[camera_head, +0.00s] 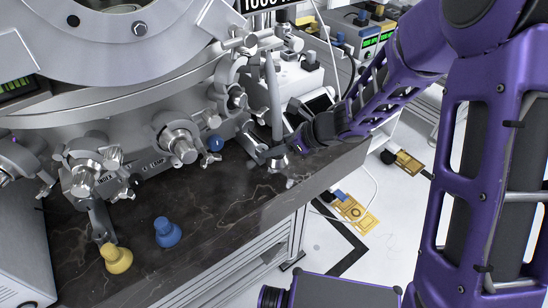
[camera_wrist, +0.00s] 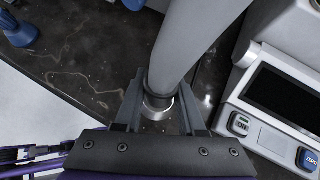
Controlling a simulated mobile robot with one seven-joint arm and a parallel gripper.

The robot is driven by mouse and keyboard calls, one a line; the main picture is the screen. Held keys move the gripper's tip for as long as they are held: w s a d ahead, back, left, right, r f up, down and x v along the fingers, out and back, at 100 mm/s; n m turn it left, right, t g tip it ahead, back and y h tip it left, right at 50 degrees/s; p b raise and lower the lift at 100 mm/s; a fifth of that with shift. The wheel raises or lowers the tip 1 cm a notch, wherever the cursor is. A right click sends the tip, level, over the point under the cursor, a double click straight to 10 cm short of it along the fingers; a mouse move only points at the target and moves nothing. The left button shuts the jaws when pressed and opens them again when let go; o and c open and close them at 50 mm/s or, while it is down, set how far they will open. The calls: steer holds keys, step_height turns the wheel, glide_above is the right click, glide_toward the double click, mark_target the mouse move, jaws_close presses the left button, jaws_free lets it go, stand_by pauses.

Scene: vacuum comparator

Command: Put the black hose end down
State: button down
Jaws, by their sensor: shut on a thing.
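A grey hose (camera_head: 272,95) hangs down in front of the metal vessel. Its lower end has a dark collar and a shiny metal fitting (camera_head: 277,163). My gripper (camera_head: 270,154) reaches in from the right and is shut around this end. In the wrist view the hose (camera_wrist: 195,40) runs down between the two fingers (camera_wrist: 160,105), and the metal fitting (camera_wrist: 157,108) shows below the dark collar. The fitting is close above the dark marbled bench top (camera_head: 225,215); I cannot tell whether it touches.
A yellow fitting (camera_head: 117,259) and a blue fitting (camera_head: 167,233) stand on the bench at front left. Metal clamped ports (camera_head: 178,142) line the vessel. A white box with a dark display (camera_wrist: 285,100) stands close right of my gripper. Bare bench lies to the left.

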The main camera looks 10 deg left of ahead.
mark_target(274, 158)
steer(key=shift+w+a+f+b, duration=0.1)
steer(key=shift+f+b, duration=0.35)
steer(key=shift+f, duration=1.45)
steer(key=shift+f, duration=0.2)
steer(key=c, duration=0.5)
jaws_free()
steer(key=shift+r, duration=0.1)
steer(key=shift+r, duration=0.25)
steer(key=p+v, duration=0.2)
steer(key=v, duration=1)
steer(key=shift+f, duration=0.2)
